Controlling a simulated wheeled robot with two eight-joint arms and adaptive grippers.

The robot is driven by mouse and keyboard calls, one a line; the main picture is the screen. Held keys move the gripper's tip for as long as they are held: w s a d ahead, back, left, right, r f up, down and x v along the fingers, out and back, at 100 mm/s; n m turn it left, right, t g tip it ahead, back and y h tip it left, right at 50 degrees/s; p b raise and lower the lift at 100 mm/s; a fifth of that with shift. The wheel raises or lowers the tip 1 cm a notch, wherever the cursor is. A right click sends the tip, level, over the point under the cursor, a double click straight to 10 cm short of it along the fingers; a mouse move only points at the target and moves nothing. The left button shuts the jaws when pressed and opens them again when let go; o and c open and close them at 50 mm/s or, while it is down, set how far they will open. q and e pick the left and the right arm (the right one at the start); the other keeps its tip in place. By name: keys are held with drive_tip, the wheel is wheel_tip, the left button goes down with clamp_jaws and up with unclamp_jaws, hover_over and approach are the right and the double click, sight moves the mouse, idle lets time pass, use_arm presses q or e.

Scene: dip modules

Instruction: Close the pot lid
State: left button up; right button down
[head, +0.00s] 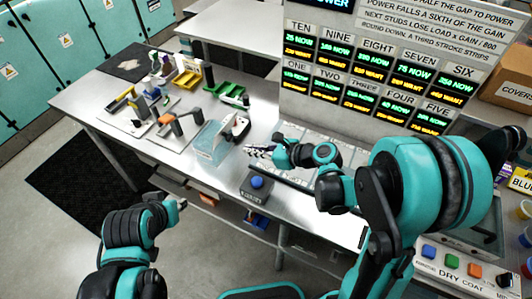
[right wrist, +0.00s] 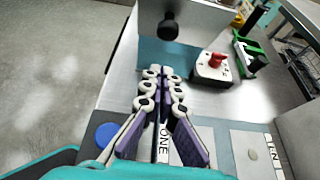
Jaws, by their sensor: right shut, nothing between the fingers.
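In the right wrist view a pale grey panel with a black knob (right wrist: 168,25), which looks like the pot lid (right wrist: 205,22), stands raised ahead of my fingertips. A teal surface (right wrist: 170,52) shows below it. In the head view the teal, see-through pot (head: 208,142) sits on the metal table, left of my right gripper (head: 250,151). That gripper is shut and empty, its fingers (right wrist: 160,90) pointing at the lid with a small gap that is hard to judge. My left gripper (head: 180,203) is low in front of the table, its fingers too small to read.
A white block with a red lever (right wrist: 213,65) stands beside the pot. A blue button box (head: 257,183) sits at the table's front edge below my right gripper. Green trays (head: 230,92) and several fixtures lie further left. The sign board (head: 370,80) stands behind.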

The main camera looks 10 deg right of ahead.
drive_tip(key=shift+w+a+r, duration=0.35)
drive_tip(key=shift+w+a, duration=0.3)
drive_tip(key=shift+a, duration=0.2)
drive_tip(key=shift+w+a+r, duration=0.3)
drive_tip(key=shift+w+a, duration=0.35)
drive_tip(key=shift+a, duration=0.15)
drive_tip(key=shift+r, duration=0.1)
